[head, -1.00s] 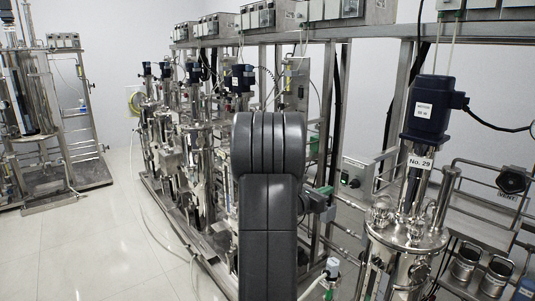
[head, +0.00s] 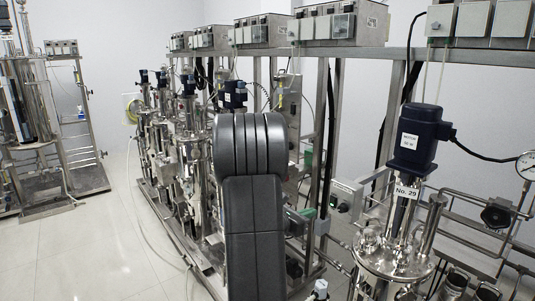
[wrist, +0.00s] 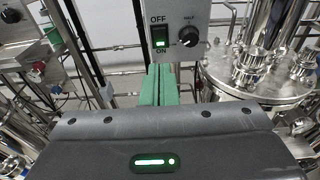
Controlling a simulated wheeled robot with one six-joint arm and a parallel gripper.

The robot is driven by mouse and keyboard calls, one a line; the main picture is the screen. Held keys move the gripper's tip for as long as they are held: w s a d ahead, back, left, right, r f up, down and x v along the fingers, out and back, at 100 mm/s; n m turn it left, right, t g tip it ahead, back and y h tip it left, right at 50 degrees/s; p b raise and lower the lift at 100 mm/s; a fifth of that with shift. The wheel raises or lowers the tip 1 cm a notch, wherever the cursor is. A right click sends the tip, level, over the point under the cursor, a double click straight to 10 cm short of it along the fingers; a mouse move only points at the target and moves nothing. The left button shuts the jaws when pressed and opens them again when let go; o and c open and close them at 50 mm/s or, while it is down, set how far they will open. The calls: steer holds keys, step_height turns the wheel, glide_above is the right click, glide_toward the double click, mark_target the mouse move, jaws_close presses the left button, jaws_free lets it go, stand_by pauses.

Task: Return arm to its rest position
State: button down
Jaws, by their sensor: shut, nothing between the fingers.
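My gripper (wrist: 157,88) shows in the wrist view as two green fingers pressed together with nothing between them. Their tips lie just below a grey control box (wrist: 188,14) in the picture; I cannot tell whether they touch it. The box has a green-lit switch (wrist: 160,37) marked OFF above and ON below, and a black knob (wrist: 188,37) to its right. In the head view my dark arm (head: 252,215) rises at the centre and hides most of the gripper. A control box (head: 346,197) stands just right of it on the frame.
A steel vessel (head: 395,262) labelled No. 29, with a blue motor (head: 419,138) on top, stands at the right. A row of similar vessels (head: 165,150) runs along the skid at the left. Open white floor (head: 90,260) lies at the lower left.

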steer(key=shift+v, duration=1.45)
steer(key=shift+w+d, duration=0.1)
steer(key=shift+d, duration=0.05)
